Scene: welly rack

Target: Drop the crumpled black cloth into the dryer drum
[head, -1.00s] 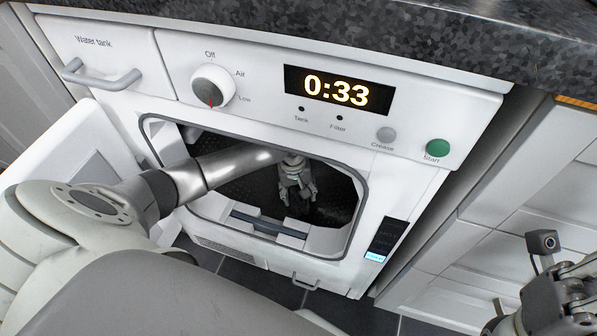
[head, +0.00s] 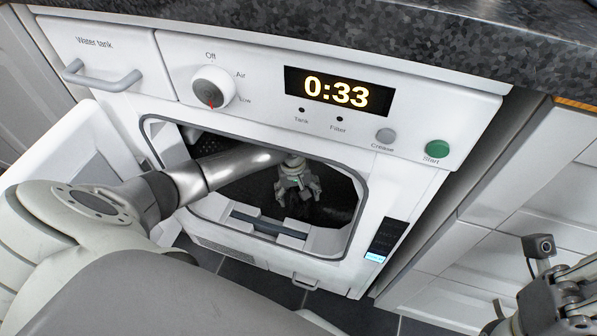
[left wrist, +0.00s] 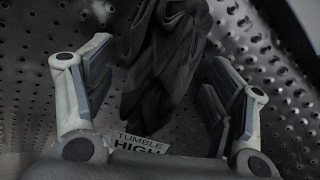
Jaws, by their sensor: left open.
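The crumpled black cloth (left wrist: 165,65) shows in the left wrist view, between and beyond my spread left fingers. It is against the perforated metal of the dryer drum (left wrist: 275,85). In the head view the drum's inside is dark and I cannot clearly make out the cloth there. My left gripper (head: 299,198) reaches through the dryer's front opening into the drum, jaws open; its fingers also show in the left wrist view (left wrist: 160,65). The fingers stand apart from the cloth on both sides. My right gripper (head: 568,305) is partly in view at the lower right, its fingertips cut off.
The dryer door (head: 75,150) stands open at the left. The opening's rim (head: 335,245) surrounds my left forearm. The control panel (head: 340,92) reads 0:33, below the dark worktop (head: 400,35). A white label (left wrist: 143,144) reads TUMBLE HIGH. White cabinets (head: 490,240) stand at the right.

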